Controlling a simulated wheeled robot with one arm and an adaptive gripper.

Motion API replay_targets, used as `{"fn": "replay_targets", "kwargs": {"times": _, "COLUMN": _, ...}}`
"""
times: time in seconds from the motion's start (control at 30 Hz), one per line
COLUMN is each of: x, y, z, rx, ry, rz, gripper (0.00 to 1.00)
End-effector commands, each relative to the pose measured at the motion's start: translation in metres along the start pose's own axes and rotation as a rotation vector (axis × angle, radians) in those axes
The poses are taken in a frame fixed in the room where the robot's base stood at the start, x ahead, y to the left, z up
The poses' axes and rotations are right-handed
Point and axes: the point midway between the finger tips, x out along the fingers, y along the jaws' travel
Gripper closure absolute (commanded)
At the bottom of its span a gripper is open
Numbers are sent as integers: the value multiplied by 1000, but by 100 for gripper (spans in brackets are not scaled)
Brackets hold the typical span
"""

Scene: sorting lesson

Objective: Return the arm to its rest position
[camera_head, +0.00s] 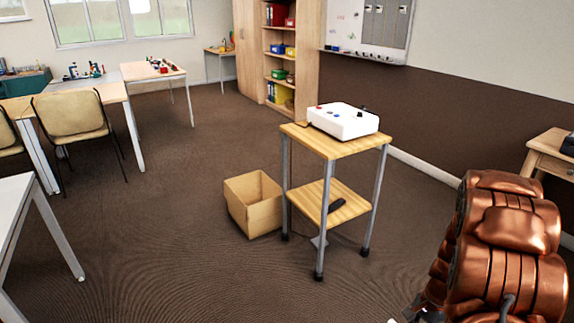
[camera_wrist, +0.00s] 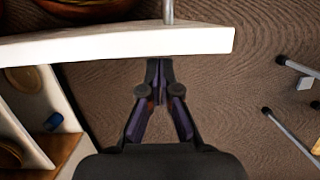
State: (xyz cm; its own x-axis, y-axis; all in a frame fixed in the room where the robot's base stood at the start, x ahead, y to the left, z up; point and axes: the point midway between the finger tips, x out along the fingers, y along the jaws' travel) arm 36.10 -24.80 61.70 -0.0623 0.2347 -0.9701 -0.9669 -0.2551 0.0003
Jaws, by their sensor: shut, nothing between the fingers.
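My gripper (camera_wrist: 160,64) shows in the wrist view with its dark fingers brought together at the tips. Nothing is between them. It points over the brown carpet, close to the edge of a white panel (camera_wrist: 120,43). I cannot tell whether the fingertips touch that panel. My copper-coloured arm (camera_head: 500,250) fills the lower right of the head view, bent downward. The gripper's fingertips cannot be made out in the head view.
A small wooden stand (camera_head: 328,147) carries a white box with knobs (camera_head: 343,121). An open cardboard box (camera_head: 253,204) is beside it on the floor. Stand-like legs (camera_wrist: 290,132) show at right in the wrist view. Tables stand at left; the carpet between is clear.

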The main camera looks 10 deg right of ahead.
Motion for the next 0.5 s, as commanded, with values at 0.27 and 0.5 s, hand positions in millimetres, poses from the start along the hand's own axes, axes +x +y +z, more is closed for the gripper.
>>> {"fn": "replay_targets", "kwargs": {"times": 0.27, "x": -5, "y": 2, "z": -18, "rx": 32, "ry": 2, "rz": -8, "gripper": 100}}
{"fn": "replay_targets", "kwargs": {"times": 0.5, "x": -6, "y": 2, "z": -21, "rx": 37, "ry": 2, "rz": -10, "gripper": 100}}
